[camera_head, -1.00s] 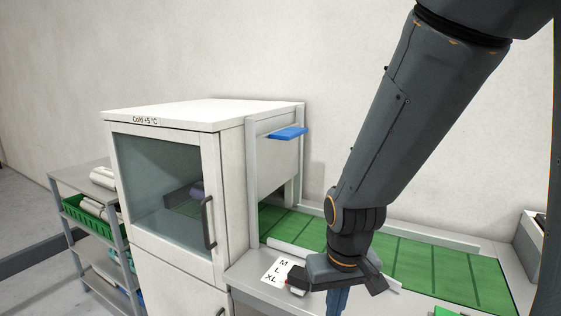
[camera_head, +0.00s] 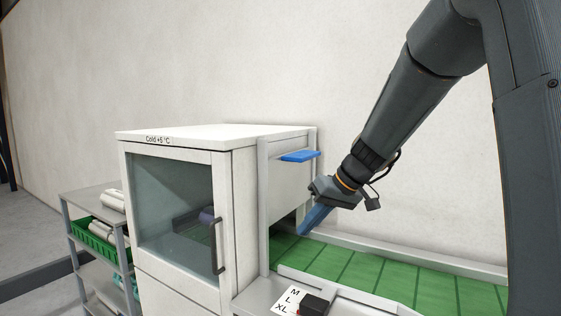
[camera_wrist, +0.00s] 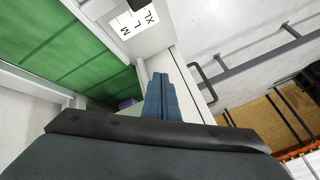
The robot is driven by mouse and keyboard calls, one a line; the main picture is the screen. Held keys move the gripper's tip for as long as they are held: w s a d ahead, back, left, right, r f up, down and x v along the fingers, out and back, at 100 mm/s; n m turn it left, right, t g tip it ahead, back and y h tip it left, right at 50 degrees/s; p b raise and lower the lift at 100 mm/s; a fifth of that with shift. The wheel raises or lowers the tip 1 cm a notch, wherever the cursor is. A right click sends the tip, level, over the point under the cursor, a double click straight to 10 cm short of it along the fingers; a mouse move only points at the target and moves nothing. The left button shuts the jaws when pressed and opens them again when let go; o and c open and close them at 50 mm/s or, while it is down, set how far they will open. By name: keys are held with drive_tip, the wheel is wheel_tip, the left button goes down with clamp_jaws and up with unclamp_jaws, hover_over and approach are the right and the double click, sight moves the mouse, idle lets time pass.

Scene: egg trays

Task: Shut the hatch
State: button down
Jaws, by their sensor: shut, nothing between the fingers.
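The hatch (camera_head: 287,190) is a pale panel between two posts on the right side of the white cold cabinet (camera_head: 185,140). A blue handle (camera_head: 300,156) sticks out at its top. The panel is raised, with a dark gap below it where the green belt (camera_head: 340,265) meets the cabinet. My gripper (camera_head: 303,231) is right of the panel, below the blue handle, with its blue fingers pointing down and left. The fingers are together and empty. They also show in the wrist view (camera_wrist: 160,82). Whether they touch the panel cannot be told.
The cabinet's glass door (camera_head: 175,215) is closed, with a dark handle. A card marked M, L, XL (camera_head: 291,299) and a small black box (camera_head: 315,305) lie on the front ledge. A shelf rack (camera_head: 95,225) stands at left. A purple item (camera_wrist: 127,103) shows beside my fingers.

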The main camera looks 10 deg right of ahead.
drive_tip(key=w+d+r+n+t+y+b, duration=0.1)
drive_tip(key=w+d+r+n+t+y, duration=0.15)
drive_tip(key=w+r, duration=0.7)
drive_tip(key=w+d+r+n+t+y+b, duration=0.15)
drive_tip(key=w+r+n+t+y, duration=0.35)
drive_tip(key=r, duration=0.8)
drive_tip(key=w+a+f+p, duration=0.1)
drive_tip(key=w+a, duration=0.1)
drive_tip(key=w+a+g+h+p, duration=0.1)
drive_tip(key=w+a, duration=0.1)
drive_tip(key=a, duration=0.1)
drive_tip(key=w+a+f+g+p, duration=0.1)
drive_tip(key=w+a, duration=0.1)
drive_tip(key=a, duration=0.1)
drive_tip(key=shift+w+f+m+h+p, duration=0.25)
drive_tip(key=shift+f+m+p, duration=0.05)
drive_tip(key=shift+m+p, duration=0.1)
drive_tip(key=shift+w+f+p, duration=0.15)
drive_tip(key=shift+f+p, duration=0.75)
drive_tip(key=shift+f, duration=1.25)
drive_tip(key=shift+f, duration=0.15)
